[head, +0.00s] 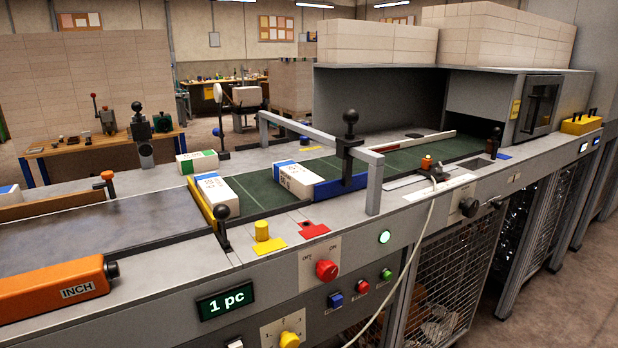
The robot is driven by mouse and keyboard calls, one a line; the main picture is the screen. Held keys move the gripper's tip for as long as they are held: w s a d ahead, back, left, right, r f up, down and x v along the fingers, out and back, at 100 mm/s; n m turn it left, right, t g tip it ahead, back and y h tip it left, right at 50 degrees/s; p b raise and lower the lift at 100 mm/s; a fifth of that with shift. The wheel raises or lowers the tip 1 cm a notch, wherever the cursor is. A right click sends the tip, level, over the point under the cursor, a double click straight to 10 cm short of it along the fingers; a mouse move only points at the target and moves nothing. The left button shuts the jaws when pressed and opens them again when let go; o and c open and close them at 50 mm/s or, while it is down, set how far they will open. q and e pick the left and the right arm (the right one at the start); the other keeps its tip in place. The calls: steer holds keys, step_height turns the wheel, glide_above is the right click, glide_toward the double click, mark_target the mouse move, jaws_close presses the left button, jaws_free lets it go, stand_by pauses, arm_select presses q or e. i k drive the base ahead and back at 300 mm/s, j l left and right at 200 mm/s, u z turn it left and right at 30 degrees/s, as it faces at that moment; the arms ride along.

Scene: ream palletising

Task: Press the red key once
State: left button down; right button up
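Several red controls show in the head view. A flat red plate with a small dark mark (314,231) lies on the bench top, right of a yellow plate with a yellow cylinder (262,231). A red rotary knob (326,270) is on the front panel by OFF and ON marks. A small round red button (362,287) sits between a blue square button (336,299) and a green button (386,274). I cannot tell which one is called the red key. Neither of my grippers is in view, and nothing touches these controls.
A display (226,301) reads "1 pc". An orange block marked INCH (52,290) lies at front left. White reams (216,188) are on the green belt (262,197).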

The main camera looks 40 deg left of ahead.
mark_target(364, 287)
steer(key=u, duration=1)
